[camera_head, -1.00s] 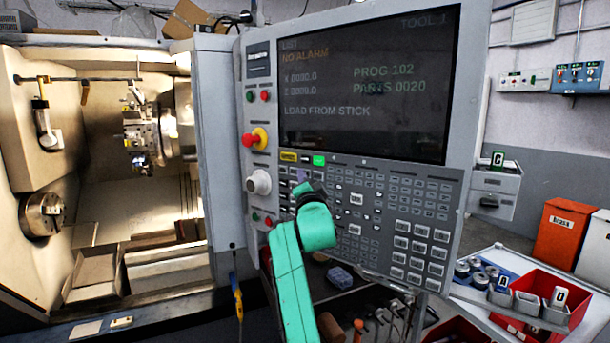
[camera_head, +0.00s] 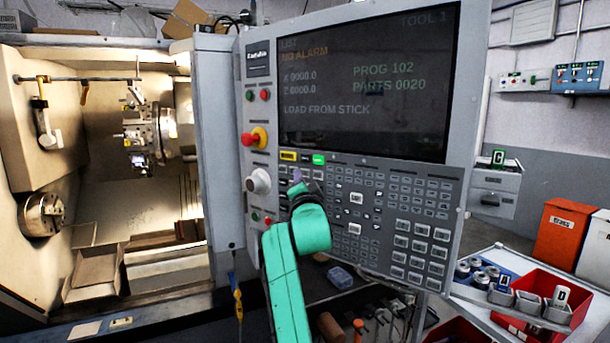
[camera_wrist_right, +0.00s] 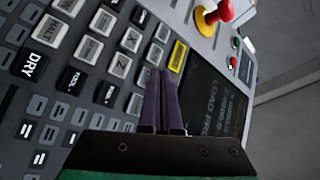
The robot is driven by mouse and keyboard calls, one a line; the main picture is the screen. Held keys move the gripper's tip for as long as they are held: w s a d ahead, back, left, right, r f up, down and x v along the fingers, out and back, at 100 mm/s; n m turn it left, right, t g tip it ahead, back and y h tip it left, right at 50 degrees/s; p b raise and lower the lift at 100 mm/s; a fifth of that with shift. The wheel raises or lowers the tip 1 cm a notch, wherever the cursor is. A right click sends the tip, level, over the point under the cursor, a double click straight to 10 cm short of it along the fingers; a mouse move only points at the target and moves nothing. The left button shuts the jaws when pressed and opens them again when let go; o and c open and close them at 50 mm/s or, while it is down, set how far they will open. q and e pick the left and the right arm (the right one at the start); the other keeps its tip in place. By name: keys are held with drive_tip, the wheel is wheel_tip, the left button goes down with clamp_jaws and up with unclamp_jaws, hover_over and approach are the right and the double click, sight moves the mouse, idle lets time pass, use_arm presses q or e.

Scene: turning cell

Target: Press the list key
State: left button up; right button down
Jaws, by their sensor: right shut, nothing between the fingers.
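The control panel (camera_head: 390,190) faces me, with its screen (camera_head: 370,85) lit and reading "LIST", "NO ALARM" and "LOAD FROM STICK". Below the screen sit a yellow key (camera_head: 288,155) and a green-lit key (camera_head: 318,160). I cannot make out which key is labelled list. My right gripper (camera_head: 297,174) is at the panel's upper-left keys, just below the yellow key, partly hidden by my wrist. In the right wrist view its dark purple fingers (camera_wrist_right: 160,74) are together and empty, pointing toward the yellow key (camera_wrist_right: 178,57). Contact cannot be told. My left gripper is out of view.
A red emergency button (camera_head: 251,139) and a white knob (camera_head: 259,182) stick out left of the keys. The open lathe chamber (camera_head: 110,210) is at left. A red bin (camera_head: 560,300) stands on the table at lower right.

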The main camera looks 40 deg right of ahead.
drive_tip(key=a, duration=0.2)
drive_tip(key=s+a+b, duration=0.1)
drive_tip(key=a, duration=0.1)
drive_tip(key=shift+a, duration=0.4)
drive_tip(key=shift+w+f, duration=0.1)
drive_tip(key=shift+w, duration=0.05)
